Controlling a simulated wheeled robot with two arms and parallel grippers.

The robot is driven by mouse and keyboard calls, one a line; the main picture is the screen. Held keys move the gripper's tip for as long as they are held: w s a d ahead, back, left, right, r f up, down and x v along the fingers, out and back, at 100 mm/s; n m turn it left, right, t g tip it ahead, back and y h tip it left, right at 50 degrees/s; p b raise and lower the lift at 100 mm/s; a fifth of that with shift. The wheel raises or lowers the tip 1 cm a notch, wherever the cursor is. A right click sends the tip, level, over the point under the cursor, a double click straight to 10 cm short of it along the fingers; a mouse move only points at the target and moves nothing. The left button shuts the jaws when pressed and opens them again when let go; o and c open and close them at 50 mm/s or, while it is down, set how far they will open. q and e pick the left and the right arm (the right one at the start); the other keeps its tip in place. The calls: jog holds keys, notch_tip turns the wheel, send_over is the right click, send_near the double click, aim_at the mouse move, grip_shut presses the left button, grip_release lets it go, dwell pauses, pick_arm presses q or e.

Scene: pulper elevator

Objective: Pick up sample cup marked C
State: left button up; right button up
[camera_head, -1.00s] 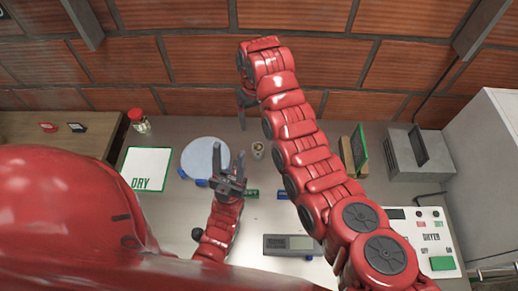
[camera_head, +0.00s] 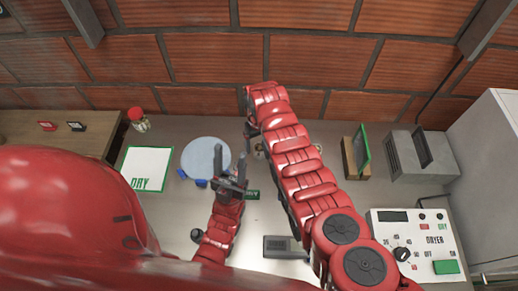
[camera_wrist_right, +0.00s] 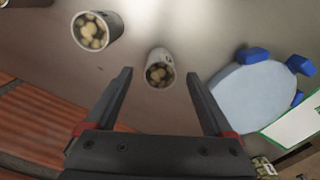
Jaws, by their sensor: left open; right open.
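Two sample cups filled with pale beans show in the right wrist view: one (camera_wrist_right: 160,70) lies ahead, between the finger lines, and another (camera_wrist_right: 96,31) is at upper left. No letter is readable on either, so I cannot tell which is C. In the head view a cup (camera_head: 260,151) is mostly hidden behind my right arm. My right gripper (camera_wrist_right: 158,78) is open and empty, with its fingertips close to the nearer cup; I cannot tell if they touch. My left gripper (camera_head: 230,160) is open and empty above the table, in front of the round plate.
A pale round plate (camera_head: 205,156) with blue blocks and a DRY sheet (camera_head: 148,168) lie left. A red-lidded jar (camera_head: 138,120) stands behind. A scale (camera_head: 286,247) is in front. A green-framed board (camera_head: 361,150), grey box (camera_head: 418,155) and dryer panel (camera_head: 415,240) are right.

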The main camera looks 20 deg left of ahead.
jog(key=shift+f, duration=0.6)
grip_shut()
jog(key=shift+r, duration=0.1)
